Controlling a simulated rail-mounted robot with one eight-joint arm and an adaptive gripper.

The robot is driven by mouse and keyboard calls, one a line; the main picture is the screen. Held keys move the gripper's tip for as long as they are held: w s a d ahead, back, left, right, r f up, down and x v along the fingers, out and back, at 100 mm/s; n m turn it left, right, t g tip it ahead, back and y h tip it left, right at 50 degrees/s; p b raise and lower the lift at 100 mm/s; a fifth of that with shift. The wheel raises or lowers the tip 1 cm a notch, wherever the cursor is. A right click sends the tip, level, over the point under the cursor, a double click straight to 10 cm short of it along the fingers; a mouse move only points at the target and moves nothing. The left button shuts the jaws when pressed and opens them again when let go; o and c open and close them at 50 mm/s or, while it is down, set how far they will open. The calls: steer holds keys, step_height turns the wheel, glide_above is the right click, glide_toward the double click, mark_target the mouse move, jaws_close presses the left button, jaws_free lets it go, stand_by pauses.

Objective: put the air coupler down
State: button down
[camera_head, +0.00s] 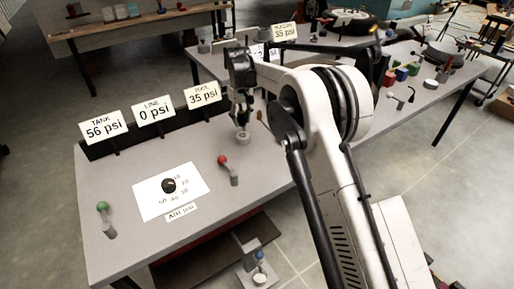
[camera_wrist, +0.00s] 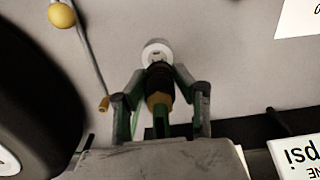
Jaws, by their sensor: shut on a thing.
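My gripper (camera_head: 242,112) is over the far right part of the grey bench, with its fingers pointing down. In the wrist view my gripper (camera_wrist: 160,98) is shut on the air coupler (camera_wrist: 158,82), a dark cylinder with a brass-coloured section between the fingers. A pale round piece (camera_wrist: 156,51) shows at the coupler's far end. In the head view a grey ring (camera_head: 243,137) lies on the bench just below the gripper. I cannot tell whether the coupler touches this ring. The gripper partly hides the coupler in the head view.
Signs for tank (camera_head: 103,127), line (camera_head: 153,109) and tool (camera_head: 202,95) pressure stand along the bench's back edge. A red-knobbed lever (camera_head: 224,162), a green-knobbed lever (camera_head: 103,208) and a dial plate (camera_head: 150,199) are nearer. Bare bench top lies between them.

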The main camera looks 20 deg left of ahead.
steer(key=s+d+r+b, duration=0.1)
steer(key=s+d+b, duration=0.2)
steer(key=s, duration=0.6)
steer(key=s+d+r+b, duration=0.2)
steer(key=s+d+b, duration=0.1)
steer(key=s, duration=0.5)
glide_above(268, 161)
step_height(268, 161, down, 7)
steer(key=shift+a+f, duration=0.1)
steer(key=shift+f+b, duration=0.35)
steer(key=shift+f, duration=1.65)
steer(key=shift+f+b, duration=0.35)
steer(key=shift+f, duration=0.05)
steer(key=shift+f, duration=0.2)
steer(key=c, duration=1.3)
jaws_free()
steer(key=shift+c, duration=0.2)
